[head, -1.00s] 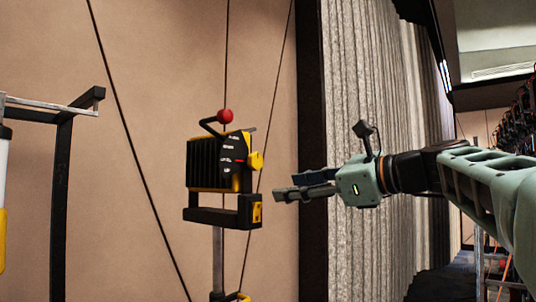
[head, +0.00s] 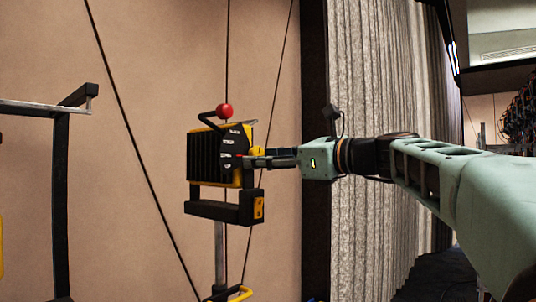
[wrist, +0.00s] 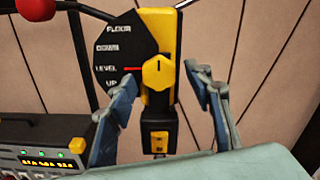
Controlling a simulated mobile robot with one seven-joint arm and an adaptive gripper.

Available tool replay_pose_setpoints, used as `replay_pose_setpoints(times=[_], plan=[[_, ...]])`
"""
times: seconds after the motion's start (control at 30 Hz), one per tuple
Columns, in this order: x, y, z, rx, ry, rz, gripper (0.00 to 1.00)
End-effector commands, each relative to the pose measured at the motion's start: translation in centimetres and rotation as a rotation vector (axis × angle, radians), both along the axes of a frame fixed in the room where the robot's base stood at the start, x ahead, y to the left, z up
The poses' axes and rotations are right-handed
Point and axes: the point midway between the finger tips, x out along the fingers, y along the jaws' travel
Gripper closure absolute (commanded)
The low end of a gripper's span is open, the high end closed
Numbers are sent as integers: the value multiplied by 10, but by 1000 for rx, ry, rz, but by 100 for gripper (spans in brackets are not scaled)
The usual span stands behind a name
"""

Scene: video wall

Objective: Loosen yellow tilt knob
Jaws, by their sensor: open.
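The yellow tilt knob (wrist: 158,75) is on the side of the black and yellow lamp head, in front of a black dial plate (wrist: 118,58) marked FLOOR, DOWN, LEVEL, UP. A red pointer line on the plate lies at LEVEL. In the head view the lamp head (head: 208,158) sits on a pole, and my gripper has come to its right side, over the knob. My gripper (wrist: 166,98) is open in the wrist view, one finger left and one right of the knob, with visible gaps and nothing between them held. In the head view my gripper (head: 256,160) mostly hides the knob.
A red ball (head: 224,111) tops a bent black handle on the lamp head. A black yoke (head: 225,211) runs below. Thin dark cables hang behind. A dark box with lit indicators (wrist: 45,148) is at lower left in the wrist view. A black frame (head: 62,190) stands left.

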Motion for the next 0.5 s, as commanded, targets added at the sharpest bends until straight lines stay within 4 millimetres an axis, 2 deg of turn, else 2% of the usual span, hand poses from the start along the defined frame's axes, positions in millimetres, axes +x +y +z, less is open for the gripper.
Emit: replay_pose_setpoints(times=[0.1, 0.37, 0.5], plan=[[4, 6, 0, 0, 1, 2, 53], [5, 7, -1, 0, 0, 0, 53], [5, 6, -1, 0, 0, 0, 66]])
